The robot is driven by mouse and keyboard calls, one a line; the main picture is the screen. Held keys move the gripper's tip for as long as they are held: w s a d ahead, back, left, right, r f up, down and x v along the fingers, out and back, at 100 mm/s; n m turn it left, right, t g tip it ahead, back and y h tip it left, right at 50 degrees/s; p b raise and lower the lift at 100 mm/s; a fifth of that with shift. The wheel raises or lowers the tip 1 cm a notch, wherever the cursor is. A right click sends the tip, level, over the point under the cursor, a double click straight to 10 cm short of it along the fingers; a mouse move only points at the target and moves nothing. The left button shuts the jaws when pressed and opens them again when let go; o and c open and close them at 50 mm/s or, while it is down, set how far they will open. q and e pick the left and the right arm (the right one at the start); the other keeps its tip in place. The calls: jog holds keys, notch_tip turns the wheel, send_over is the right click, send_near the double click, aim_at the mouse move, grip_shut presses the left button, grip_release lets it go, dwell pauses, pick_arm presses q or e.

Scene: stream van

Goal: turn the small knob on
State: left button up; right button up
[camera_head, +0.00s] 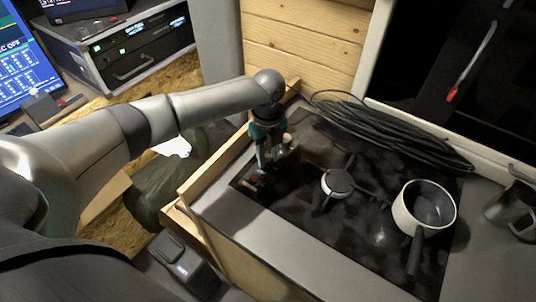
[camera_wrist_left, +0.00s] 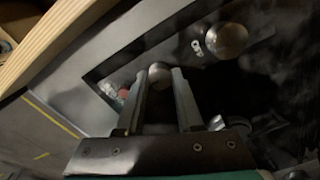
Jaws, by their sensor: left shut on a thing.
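The small knob (camera_wrist_left: 160,74) is a round, pale metal piece on the dark stove top, and it shows between my left fingertips in the left wrist view. My left gripper (camera_wrist_left: 160,82) is shut on it, with one finger on each side. In the head view my left gripper (camera_head: 269,162) points down at the left end of the black stove top (camera_head: 300,205). There the fingers and shadow hide most of the small knob. A larger round knob (camera_wrist_left: 230,39) sits beyond it, apart from the fingers, with a small pale mark beside it. My right gripper is not in view.
A burner (camera_head: 338,183) is in the middle of the stove, and a white pot (camera_head: 425,208) with a dark handle stands to its right. Black cable (camera_head: 390,130) lies coiled along the back. A wooden edge (camera_head: 225,165) borders the counter's left side. A metal mug (camera_head: 514,208) is far right.

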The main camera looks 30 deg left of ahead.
pick_arm(q)
grip_shut()
jog(key=shift+r+n+p, duration=0.2)
jog(key=shift+n+p, duration=0.6)
jog(key=shift+p, duration=0.35)
jog(key=n+p, duration=0.3)
jog(key=shift+n+p, duration=0.3)
jog(key=shift+p, duration=0.1)
jog(key=shift+n+p, duration=0.7)
jog(key=shift+n, duration=0.1)
jog(key=n+p, duration=0.3)
jog(key=n, duration=0.2)
jog(key=shift+n, duration=0.3)
jog(key=shift+f+n+p, duration=0.1)
jog(key=shift+n+p, duration=0.8)
jog(key=shift+n, duration=0.3)
jog(key=shift+w+n+p, duration=0.1)
jog(key=shift+n+p, duration=0.45)
jog(key=shift+n, duration=0.95)
jog(key=shift+f, duration=0.1)
